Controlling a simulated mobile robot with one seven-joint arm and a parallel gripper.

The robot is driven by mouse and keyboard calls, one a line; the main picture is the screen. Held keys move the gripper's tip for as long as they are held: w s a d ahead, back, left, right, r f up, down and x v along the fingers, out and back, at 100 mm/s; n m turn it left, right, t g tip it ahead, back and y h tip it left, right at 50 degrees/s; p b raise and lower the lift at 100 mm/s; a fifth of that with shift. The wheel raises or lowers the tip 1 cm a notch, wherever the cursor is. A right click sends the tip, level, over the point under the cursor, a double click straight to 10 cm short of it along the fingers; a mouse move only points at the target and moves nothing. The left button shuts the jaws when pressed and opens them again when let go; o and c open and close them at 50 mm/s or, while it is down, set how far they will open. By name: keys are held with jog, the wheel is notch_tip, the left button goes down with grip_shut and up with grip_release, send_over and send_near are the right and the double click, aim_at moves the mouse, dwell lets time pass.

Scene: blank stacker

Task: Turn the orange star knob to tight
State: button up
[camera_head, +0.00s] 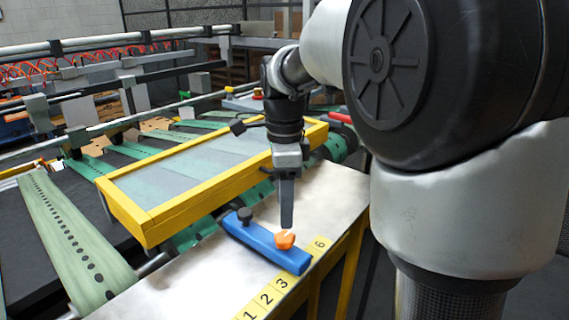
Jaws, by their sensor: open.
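The orange star knob (284,239) sits on top of a blue bar (250,238), near the bar's right end. A paler mark shows on the knob's top. My gripper (287,222) points straight down just above the knob. It is open, but only one finger shows clearly from this side. Its tip is very close to the knob's top; I cannot tell whether it touches or straddles it. The tight mark cannot be made out.
A black knob (245,215) stands on the same blue bar to the left. A yellow number strip (263,300) runs along the metal table's (190,285) front edge. A yellow-framed panel (152,226) lies behind the bar, and green perforated belts (68,235) are at left.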

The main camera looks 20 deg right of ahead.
notch_tip(320, 180, up, 10)
jog(key=shift+p, duration=0.45)
jog(key=shift+f, duration=0.1)
